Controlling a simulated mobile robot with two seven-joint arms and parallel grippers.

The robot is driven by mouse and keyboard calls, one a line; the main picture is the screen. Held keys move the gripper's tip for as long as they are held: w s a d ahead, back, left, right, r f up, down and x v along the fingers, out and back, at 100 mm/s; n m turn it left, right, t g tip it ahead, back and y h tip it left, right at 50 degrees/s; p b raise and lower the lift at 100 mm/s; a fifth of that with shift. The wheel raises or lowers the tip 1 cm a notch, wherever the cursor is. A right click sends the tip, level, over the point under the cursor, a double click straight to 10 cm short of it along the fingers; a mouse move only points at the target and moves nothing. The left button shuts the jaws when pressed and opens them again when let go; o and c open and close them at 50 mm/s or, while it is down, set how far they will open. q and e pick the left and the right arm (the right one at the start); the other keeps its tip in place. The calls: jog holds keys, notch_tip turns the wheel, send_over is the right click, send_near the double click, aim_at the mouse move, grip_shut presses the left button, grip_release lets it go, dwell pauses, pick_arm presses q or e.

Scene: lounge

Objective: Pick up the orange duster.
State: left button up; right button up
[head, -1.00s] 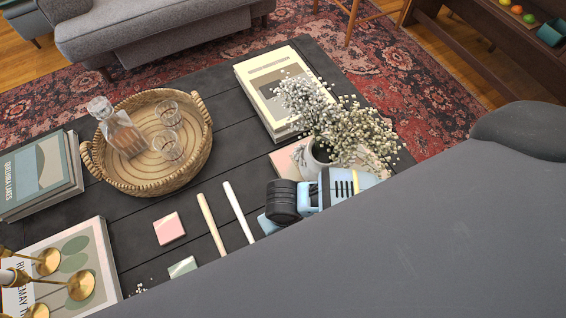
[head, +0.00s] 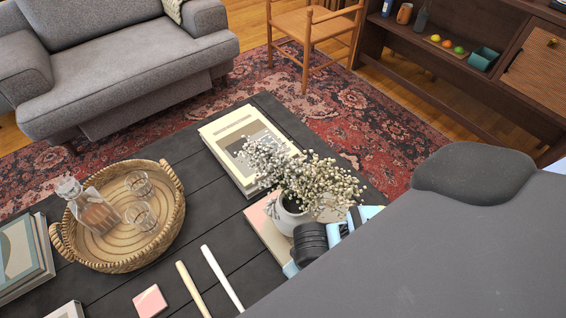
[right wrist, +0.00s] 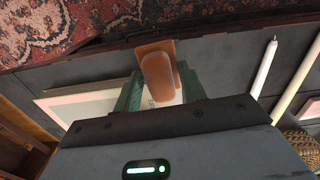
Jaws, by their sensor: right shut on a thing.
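The orange duster (right wrist: 158,76) shows in the right wrist view as a rounded orange-brown block with a flat edge. It sits between the green fingers of my right gripper (right wrist: 161,90), which is shut on it. A pale flat board or book (right wrist: 85,104) lies below and behind it on the dark table. My left gripper is in neither view.
A sofa (head: 110,65) and a chair (head: 312,28) stand beyond.

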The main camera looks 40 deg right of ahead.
jog(key=s+d, duration=0.2)
jog(key=d, duration=0.3)
jog(key=shift+s+d+r, duration=0.15)
jog(key=shift+s+r, duration=0.15)
jog(key=shift+s, duration=0.1)
